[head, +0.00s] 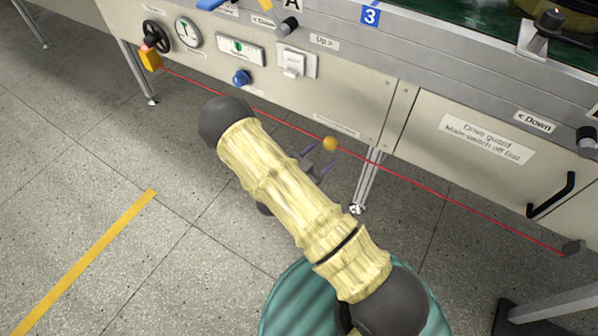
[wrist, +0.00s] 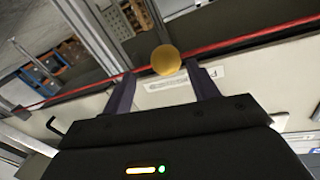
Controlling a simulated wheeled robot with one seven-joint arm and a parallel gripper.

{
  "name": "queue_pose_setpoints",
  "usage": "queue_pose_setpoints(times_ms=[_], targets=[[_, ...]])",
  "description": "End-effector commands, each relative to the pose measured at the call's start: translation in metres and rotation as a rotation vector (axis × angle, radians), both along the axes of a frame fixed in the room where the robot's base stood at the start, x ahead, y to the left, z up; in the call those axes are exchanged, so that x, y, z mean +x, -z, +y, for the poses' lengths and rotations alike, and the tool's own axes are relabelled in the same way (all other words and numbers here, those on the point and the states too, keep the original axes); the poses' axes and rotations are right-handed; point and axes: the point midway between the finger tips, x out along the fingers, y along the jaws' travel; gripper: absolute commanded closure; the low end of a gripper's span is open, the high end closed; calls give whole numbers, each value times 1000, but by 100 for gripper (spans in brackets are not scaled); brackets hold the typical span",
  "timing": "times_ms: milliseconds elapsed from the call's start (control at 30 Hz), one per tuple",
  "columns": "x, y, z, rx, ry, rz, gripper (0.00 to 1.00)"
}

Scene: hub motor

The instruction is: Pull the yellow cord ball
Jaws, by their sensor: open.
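The yellow ball (head: 330,143) sits on a red cord (head: 250,107) that runs along the front of the machine. My gripper (head: 319,157) is just left of and below the ball in the head view, its two fingers open toward it. In the wrist view the ball (wrist: 166,60) is ahead of the space between the two fingertips (wrist: 168,76), nearer the right finger. The red cord (wrist: 225,46) crosses in front of the fingertips. Nothing is held. Whether a finger touches the ball cannot be told.
The machine's front panel (head: 440,150) stands behind the cord, with a black wheel (head: 157,36), a gauge (head: 188,33) and a blue knob (head: 241,77). A yellow switch box (head: 150,59) holds the cord's left end. A metal leg (head: 369,185) stands near my gripper. Floor at left is clear.

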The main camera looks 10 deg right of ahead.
Motion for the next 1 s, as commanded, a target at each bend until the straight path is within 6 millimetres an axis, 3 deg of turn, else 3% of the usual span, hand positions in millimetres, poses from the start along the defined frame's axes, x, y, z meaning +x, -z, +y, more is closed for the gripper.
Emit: queue_pose_setpoints(times_ms=[700,1000], targets=[[-84,-2,106,2,-3,3,41],[-103,0,130,1,0,2,41]])
